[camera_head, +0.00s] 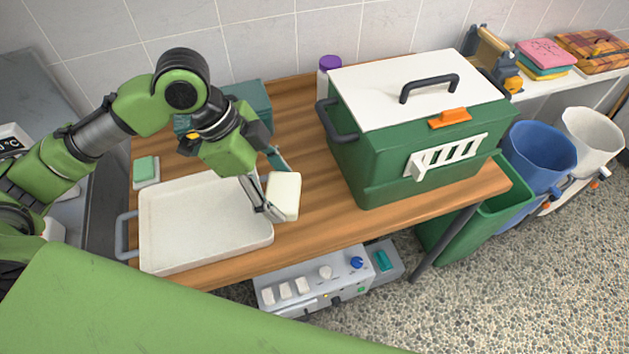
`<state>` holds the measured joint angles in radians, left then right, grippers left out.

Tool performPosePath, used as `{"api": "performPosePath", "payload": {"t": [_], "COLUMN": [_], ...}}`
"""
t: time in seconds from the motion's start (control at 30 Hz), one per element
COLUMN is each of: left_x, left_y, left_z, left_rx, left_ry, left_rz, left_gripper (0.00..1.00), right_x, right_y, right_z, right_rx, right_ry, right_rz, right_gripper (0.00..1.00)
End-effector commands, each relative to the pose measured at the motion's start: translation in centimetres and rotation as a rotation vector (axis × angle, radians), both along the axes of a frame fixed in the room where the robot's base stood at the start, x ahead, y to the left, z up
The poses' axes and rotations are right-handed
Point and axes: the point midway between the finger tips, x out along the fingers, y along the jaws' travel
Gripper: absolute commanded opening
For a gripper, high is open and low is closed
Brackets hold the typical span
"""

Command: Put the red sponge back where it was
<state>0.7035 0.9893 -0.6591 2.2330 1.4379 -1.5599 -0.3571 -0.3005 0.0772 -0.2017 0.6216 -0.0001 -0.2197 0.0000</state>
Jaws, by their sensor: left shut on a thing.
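I see no red sponge in the head view. My left gripper (266,190) is shut on a cream-coloured block (285,196) with rounded corners, held upright near the right edge of the white tray (206,262). Whether the block touches the table below is hard to tell. A green sponge-like block (146,167) lies on a small pale dish (147,184) at the left of the wooden table, behind the tray. My right gripper is not in view.
A green kennel box (420,160) with a white lid stands on the right of the wooden table (318,220). A purple-capped bottle (329,80) and a teal box (250,96) stand at the back. Bare tabletop lies between tray and kennel. Buckets (540,155) stand at right.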

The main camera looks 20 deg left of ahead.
Motion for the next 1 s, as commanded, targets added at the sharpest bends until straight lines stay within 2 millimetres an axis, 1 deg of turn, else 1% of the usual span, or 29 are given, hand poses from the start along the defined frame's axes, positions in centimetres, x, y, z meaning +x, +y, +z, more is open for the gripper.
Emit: {"api": "performPosePath", "payload": {"t": [0.03, 0.13, 0.3, 0.4, 0.5, 0.6, 0.83, 0.9, 1.0], "left_x": [1.2, 3.4, 7.0, 8.5, 9.9, 10.7, 11.8, 11.6, 11.6], "left_y": [-0.3, -0.5, -0.9, -1.1, -1.2, -1.3, -1.4, -1.4, -1.3], "left_z": [-0.1, -1.1, -2.8, -5.0, -6.5, -7.6, -9.0, -10.0, -11.3], "left_rx": [-0.005, -0.004, -0.002, -0.001, -0.002, -0.001, 0.001, 0.001, 0.001], "left_ry": [0.003, 0.003, 0.002, 0.006, 0.003, 0.002, 0.002, 0.006, 0.002], "left_rz": [0.003, 0.002, 0.0, 0.001, 0.0, -0.001, -0.001, -0.002, -0.002], "left_gripper": [0.46, 0.46, 0.46, 0.46, 0.46, 0.46, 0.46, 0.46, 0.46], "right_x": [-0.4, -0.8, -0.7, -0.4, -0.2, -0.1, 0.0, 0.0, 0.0], "right_y": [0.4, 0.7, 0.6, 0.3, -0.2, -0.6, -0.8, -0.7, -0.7], "right_z": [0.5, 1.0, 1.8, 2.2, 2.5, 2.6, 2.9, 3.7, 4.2], "right_rx": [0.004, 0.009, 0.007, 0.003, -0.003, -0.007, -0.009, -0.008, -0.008], "right_ry": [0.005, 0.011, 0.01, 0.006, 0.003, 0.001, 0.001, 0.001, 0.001], "right_rz": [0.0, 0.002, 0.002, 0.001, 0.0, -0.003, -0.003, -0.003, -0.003], "right_gripper": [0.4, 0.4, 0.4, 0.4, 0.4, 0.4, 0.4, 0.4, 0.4]}}
